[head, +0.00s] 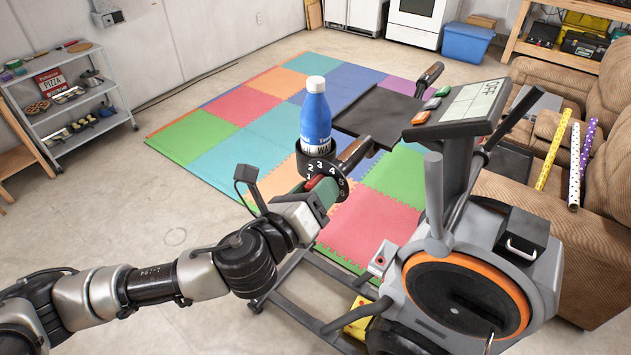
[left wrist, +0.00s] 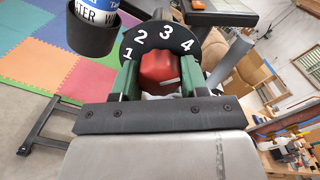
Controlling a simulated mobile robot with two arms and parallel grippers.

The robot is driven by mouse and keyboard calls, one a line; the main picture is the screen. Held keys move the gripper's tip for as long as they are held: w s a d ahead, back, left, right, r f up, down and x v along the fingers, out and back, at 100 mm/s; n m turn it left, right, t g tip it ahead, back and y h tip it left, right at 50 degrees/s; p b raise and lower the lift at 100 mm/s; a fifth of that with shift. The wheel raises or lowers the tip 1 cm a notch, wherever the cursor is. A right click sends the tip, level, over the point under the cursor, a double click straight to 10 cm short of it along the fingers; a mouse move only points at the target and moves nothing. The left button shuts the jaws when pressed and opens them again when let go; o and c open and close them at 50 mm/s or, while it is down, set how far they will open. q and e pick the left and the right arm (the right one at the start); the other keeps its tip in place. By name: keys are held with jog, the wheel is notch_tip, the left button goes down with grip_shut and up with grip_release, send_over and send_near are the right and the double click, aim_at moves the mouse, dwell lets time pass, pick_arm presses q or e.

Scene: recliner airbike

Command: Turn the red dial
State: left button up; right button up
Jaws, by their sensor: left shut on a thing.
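The red dial (left wrist: 160,72) sits in front of a black plate (left wrist: 185,38) with white numbers, on the exercise bike. In the left wrist view the green fingers of my left gripper (left wrist: 158,80) are on both sides of the dial, shut on it. In the head view my left gripper (head: 318,192) reaches the numbered plate from the left and covers most of the dial. The bike's console (head: 462,105) shows OFF on its upper edge. My right gripper is not in view.
A blue and white bottle (head: 316,115) stands in a black cup holder (head: 312,160) right beside the dial plate. The bike's body (head: 548,285) and a brown couch (head: 590,240) are at the right. Coloured floor mats (head: 200,137) lie behind.

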pick_arm(q)
jog(key=shift+f+m+p, duration=0.15)
jog(key=shift+m+p, duration=1.1)
jog(key=shift+m, duration=0.95)
jog(key=o, duration=0.9)
jog(key=shift+o, duration=0.2)
jog(key=b+v, duration=0.3)
jog(key=v, duration=0.8)
jog(key=shift+b, duration=0.4)
jog(key=shift+d, duration=0.1)
